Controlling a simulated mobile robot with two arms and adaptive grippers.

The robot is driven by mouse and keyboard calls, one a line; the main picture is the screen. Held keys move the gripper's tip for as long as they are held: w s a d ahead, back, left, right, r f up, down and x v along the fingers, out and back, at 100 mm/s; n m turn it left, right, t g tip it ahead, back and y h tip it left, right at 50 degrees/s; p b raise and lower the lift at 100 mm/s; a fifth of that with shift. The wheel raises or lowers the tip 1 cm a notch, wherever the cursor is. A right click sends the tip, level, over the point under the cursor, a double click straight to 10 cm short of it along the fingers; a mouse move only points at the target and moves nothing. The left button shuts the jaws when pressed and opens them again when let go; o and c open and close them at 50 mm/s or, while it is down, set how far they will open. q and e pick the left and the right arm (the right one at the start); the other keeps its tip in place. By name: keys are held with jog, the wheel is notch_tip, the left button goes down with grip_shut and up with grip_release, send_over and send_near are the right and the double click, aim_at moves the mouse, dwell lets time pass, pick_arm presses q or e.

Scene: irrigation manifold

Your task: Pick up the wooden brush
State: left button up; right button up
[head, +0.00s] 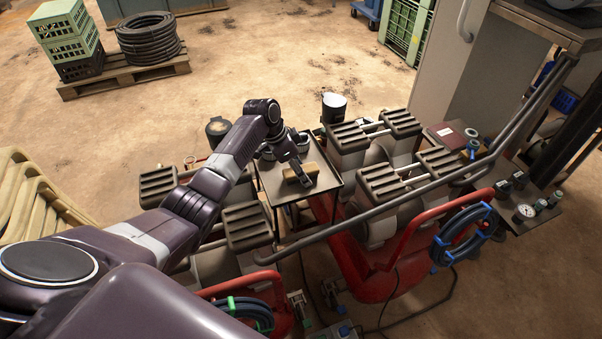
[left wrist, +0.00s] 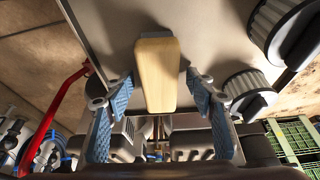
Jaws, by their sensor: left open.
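The wooden brush (head: 312,171) lies on a small grey tray (head: 272,187) in the middle of the head view. It shows as a pale wooden block (left wrist: 156,75) in the left wrist view. My left gripper (head: 293,170) reaches over the tray from the left, at the brush. In the left wrist view its two blue-padded fingers (left wrist: 150,95) are open, one on each side of the brush's near end, with gaps visible. My gripper hides part of the brush in the head view; bristles are not visible. My right gripper is in neither view.
Ridged-cap cylinders (left wrist: 250,92) stand on the tray close to the brush. Brown slatted pedals (head: 248,226) and red frames (head: 385,270) with grey pipes crowd around the tray. A black cup-like container (head: 334,108) stands behind.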

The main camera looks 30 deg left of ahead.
pick_arm(q)
jog(key=c, duration=1.3)
notch_tip(320, 180, up, 20)
jog(key=shift+r+b, duration=0.25)
jog(key=shift+b, duration=0.15)
